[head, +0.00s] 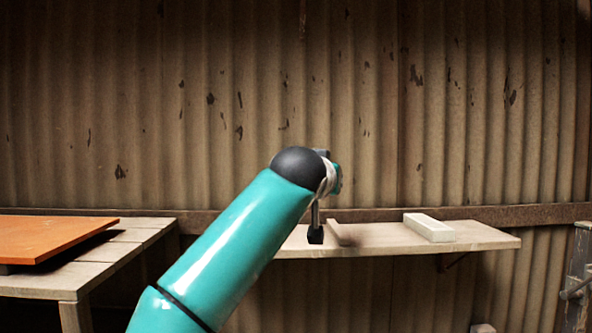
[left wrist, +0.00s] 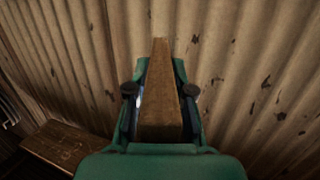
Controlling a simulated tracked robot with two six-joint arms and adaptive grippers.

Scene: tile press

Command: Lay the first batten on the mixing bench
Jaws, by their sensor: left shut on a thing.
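My left gripper (head: 317,236) hangs at the end of my teal arm, in front of the wall shelf (head: 480,236). In the left wrist view the left gripper (left wrist: 160,89) is shut on a long brown wooden batten (left wrist: 161,70), which points away between the two fingers. In the head view my arm hides most of the gripper. A short brown piece shows just right of the finger; I cannot tell whether it is the held batten. A slatted wooden bench (head: 145,232) stands at the left. My right gripper is not in view.
An orange board (head: 60,236) lies on the slatted bench, covering much of its top. A pale block (head: 430,227) lies on the shelf's right part. A corrugated wall (head: 450,100) stands behind. A wooden surface (left wrist: 70,146) shows low left in the wrist view.

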